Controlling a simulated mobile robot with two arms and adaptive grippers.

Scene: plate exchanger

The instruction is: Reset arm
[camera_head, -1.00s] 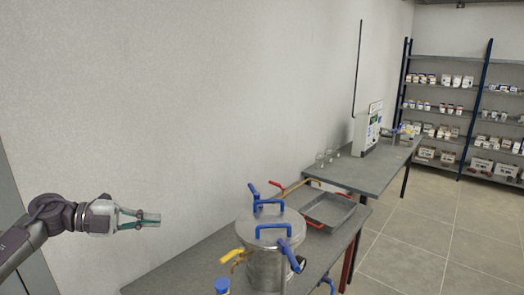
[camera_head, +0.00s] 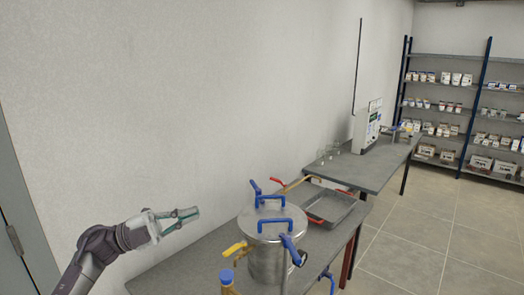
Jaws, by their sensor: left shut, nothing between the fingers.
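My left gripper (camera_head: 190,214) comes in from the lower left and points right, slightly upward. Its fingers are shut with nothing between them. It is left of the steel vessel (camera_head: 268,262) and apart from it. The vessel has blue handles on its lid and a yellow-handled valve on its left side. My right gripper is not in view.
The grey table (camera_head: 190,262) carries the vessel and a metal tray (camera_head: 328,208) with red handles. A second table (camera_head: 372,172) behind holds a white instrument (camera_head: 366,130) and glassware. Shelves (camera_head: 455,92) with containers stand at the back right. Floor is clear at the right.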

